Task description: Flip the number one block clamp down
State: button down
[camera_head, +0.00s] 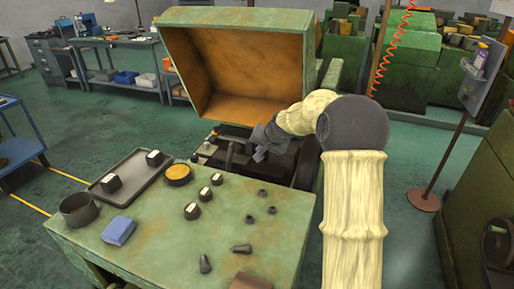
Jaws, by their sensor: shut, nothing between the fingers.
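My gripper (259,151) reaches into the opened heading machine (241,70), under its raised green cover with the rusty orange inside. Its fingers are shut and look empty, above or against dark metal parts in the machine bed. A dark upright part (229,155), perhaps a clamp, stands just left of the gripper. More dark machine parts (285,163) lie to the right, partly behind my arm. I cannot tell which part is the number one block clamp, or whether the gripper touches it.
The green tabletop (155,240) in front holds a grey tray (130,190) with dark labelled blocks. More blocks (205,194), a round yellow-topped dish (178,174), a cup (78,209), a blue block (118,230) and small nuts (262,193) also lie there. A pole stand (423,200) is at right.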

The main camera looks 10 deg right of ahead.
jog(key=w+a+f+p, duration=0.3)
jog(key=w+a+f, duration=0.1)
jog(key=w, duration=0.3)
jog(key=shift+w+a+f, duration=0.2)
jog(key=shift+w+f, duration=0.15)
jog(key=shift+f, duration=0.55)
jog(key=shift+r, duration=0.1)
